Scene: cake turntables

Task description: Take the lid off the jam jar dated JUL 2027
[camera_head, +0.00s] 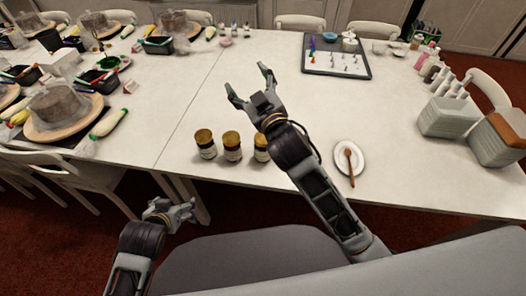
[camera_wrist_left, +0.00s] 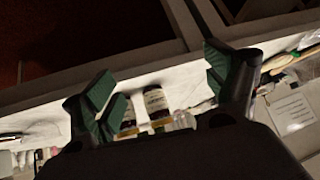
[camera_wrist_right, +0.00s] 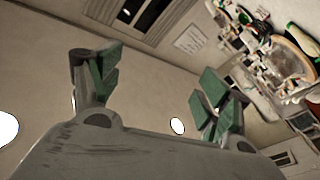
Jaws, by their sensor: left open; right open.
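Three dark jam jars with gold lids and pale labels stand upright in a row near the table's front edge: a left jar (camera_head: 206,147), a middle jar (camera_head: 232,149) and a right jar (camera_head: 261,149). The right jar is partly hidden by my right arm. All lids are on. The dates are too small to read. My left gripper (camera_head: 188,208) is open and empty, below and in front of the table edge; two jars (camera_wrist_left: 155,98) show between its fingers in the left wrist view. My right gripper (camera_head: 248,83) is open and empty, above the table beyond the jars.
A white saucer (camera_head: 341,165) with a wooden spoon (camera_head: 349,162) lies right of my right arm. A dark tray (camera_head: 337,70) with small items is at the back. Cake turntables (camera_head: 40,135) crowd the left table. The table's middle is clear.

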